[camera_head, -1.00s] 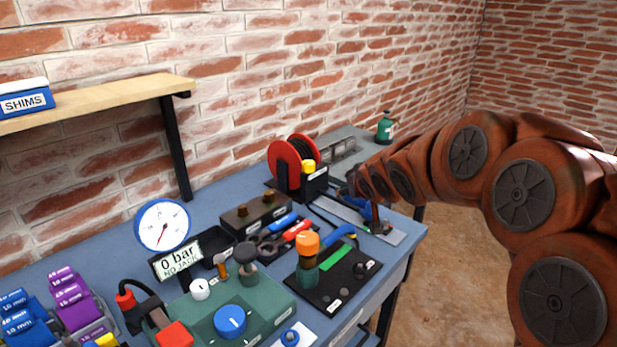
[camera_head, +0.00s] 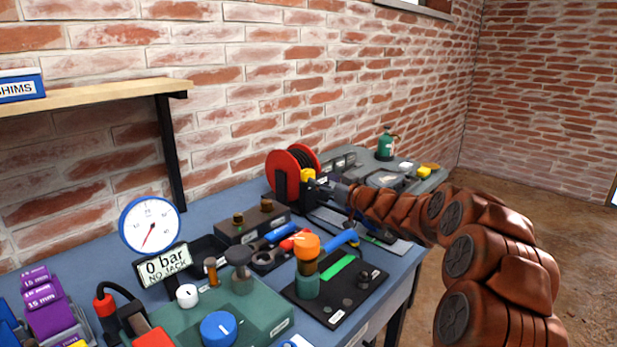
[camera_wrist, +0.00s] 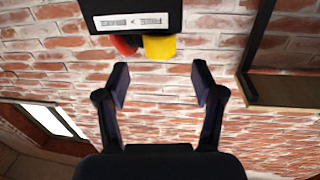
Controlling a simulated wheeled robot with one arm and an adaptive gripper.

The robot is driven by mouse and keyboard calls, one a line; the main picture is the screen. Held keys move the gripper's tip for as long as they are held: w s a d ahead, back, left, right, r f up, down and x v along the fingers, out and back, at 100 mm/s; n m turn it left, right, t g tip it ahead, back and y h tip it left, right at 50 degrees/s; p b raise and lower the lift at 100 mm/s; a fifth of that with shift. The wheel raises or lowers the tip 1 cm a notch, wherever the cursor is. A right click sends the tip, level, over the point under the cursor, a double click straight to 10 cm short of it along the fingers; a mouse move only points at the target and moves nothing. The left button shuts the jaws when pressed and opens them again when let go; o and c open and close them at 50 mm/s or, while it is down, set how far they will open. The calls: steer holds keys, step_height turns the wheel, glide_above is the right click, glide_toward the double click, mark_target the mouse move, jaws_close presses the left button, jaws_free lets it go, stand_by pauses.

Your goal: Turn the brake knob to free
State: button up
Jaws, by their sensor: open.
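The yellow brake knob (camera_head: 307,175) sits on the black block beside the red cable reel (camera_head: 283,172) on the blue bench. In the wrist view the knob (camera_wrist: 160,47) shows upside down, next to a black block (camera_wrist: 100,12) whose label (camera_wrist: 137,21) seems to read FREE and BRAKED. My gripper (camera_wrist: 160,78) is open and empty. The knob lies just ahead of the fingertips, in line with the gap between them, apart from both. In the head view my gripper (camera_head: 325,188) is close to the block, and its fingers are small and partly hidden.
A green pump unit (camera_head: 265,318) with a blue knob, a round gauge (camera_head: 149,226) and a black tool mat (camera_head: 340,290) fill the near bench. A shelf (camera_head: 90,98) stands out from the brick wall at left. A green bottle (camera_head: 385,146) stands farther back.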

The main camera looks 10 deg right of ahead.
mark_target(312, 175)
steer(key=shift+x, duration=3.45)
steer(key=c, duration=1.2)
